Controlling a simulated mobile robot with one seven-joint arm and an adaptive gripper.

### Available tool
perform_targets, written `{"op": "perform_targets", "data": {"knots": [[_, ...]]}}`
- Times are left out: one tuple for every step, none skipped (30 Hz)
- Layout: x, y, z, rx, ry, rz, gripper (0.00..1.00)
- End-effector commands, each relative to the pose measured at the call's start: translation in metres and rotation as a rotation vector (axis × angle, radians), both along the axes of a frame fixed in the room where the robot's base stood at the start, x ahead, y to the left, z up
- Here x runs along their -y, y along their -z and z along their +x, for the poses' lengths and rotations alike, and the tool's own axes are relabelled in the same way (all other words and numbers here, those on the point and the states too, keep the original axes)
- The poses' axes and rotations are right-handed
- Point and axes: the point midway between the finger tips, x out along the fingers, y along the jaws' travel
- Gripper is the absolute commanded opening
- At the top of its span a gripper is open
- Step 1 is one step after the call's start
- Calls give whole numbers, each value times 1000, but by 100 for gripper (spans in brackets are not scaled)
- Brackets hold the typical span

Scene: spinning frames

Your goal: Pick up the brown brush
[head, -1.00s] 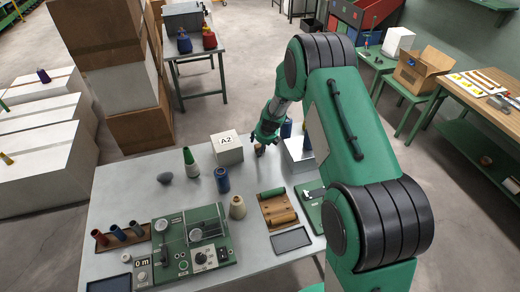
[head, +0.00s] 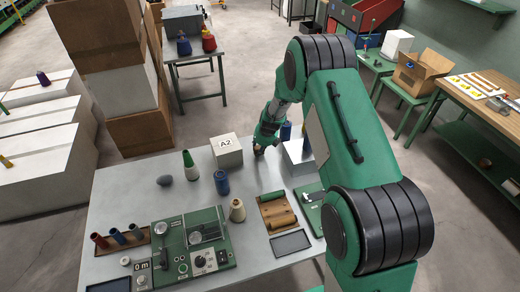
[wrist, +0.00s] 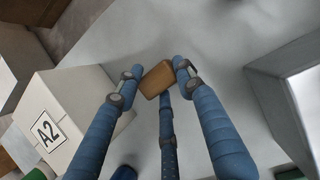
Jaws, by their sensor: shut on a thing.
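The brown brush shows in the wrist view as a small brown block (wrist: 158,79) between the tips of my blue three-fingered gripper (wrist: 158,70). Two fingers press on its sides and the third lies beneath it in the picture. In the head view my gripper (head: 263,144) is low at the far side of the grey table (head: 130,190), just right of the white A2 box (head: 227,151). The fingers mostly hide the brush there. I cannot tell whether it touches the table top.
A pale metal box (head: 297,155) stands close to the right of my gripper. A green machine panel (head: 190,245) fills the front. The table's left side has free room.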

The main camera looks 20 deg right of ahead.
Motion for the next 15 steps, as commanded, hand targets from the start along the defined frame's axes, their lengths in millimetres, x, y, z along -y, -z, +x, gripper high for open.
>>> {"op": "perform_targets", "data": {"knots": [[0,-6,1,1,0,0,13],[0,-9,1,2,0,0,13],[0,-14,1,2,-1,0,13],[0,-17,1,2,0,0,13],[0,-21,1,2,0,0,13],[0,-27,1,2,0,0,13],[0,-32,1,3,0,-1,13],[0,-31,-5,0,0,0,13],[-1,-30,-11,0,1,1,13],[-1,-30,-15,0,1,0,13],[-2,-30,-20,0,1,0,13],[-2,-32,-26,1,1,1,13],[-3,-32,-31,1,1,1,13],[-3,-32,-37,0,1,0,13],[-4,-34,-44,1,1,1,13]]}}
